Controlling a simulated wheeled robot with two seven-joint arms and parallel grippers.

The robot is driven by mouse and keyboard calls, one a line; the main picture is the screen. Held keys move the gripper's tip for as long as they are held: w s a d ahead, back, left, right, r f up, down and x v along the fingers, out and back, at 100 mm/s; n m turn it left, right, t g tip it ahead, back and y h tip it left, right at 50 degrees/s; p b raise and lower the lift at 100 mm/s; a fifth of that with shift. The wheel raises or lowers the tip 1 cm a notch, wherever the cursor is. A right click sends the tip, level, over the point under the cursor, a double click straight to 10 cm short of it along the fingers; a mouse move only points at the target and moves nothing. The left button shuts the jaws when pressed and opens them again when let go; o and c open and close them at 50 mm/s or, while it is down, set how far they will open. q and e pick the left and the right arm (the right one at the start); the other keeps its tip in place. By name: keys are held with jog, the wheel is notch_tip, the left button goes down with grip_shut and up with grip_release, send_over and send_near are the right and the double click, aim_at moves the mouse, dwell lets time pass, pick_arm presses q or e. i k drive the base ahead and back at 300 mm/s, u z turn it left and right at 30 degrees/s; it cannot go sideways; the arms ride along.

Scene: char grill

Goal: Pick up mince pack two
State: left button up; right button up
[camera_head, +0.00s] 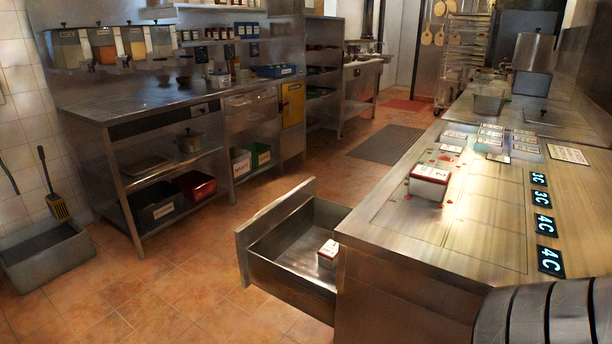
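A white pack with a red side and a red-marked label (429,176) sits on the steel counter (440,235), with small red spots around it. A smaller-looking white pack with a red mark (328,250) lies inside the open drawer (290,278), towards its right side. The labels are too small to read surely, so I cannot tell which one is mince pack two. Neither of my grippers shows in the head view. A grey ribbed part, apparently of my arm, shows at the bottom right corner.
The drawer stands pulled out from the counter's left side, over the tiled floor (190,300). Lit number tiles (545,224) and several cards (490,141) lie on the counter. A steel shelf bench (150,105) stands at left. A dark mat (387,142) lies in the aisle.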

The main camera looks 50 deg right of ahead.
aim_at(428, 182)
jog(key=z, duration=1.35)
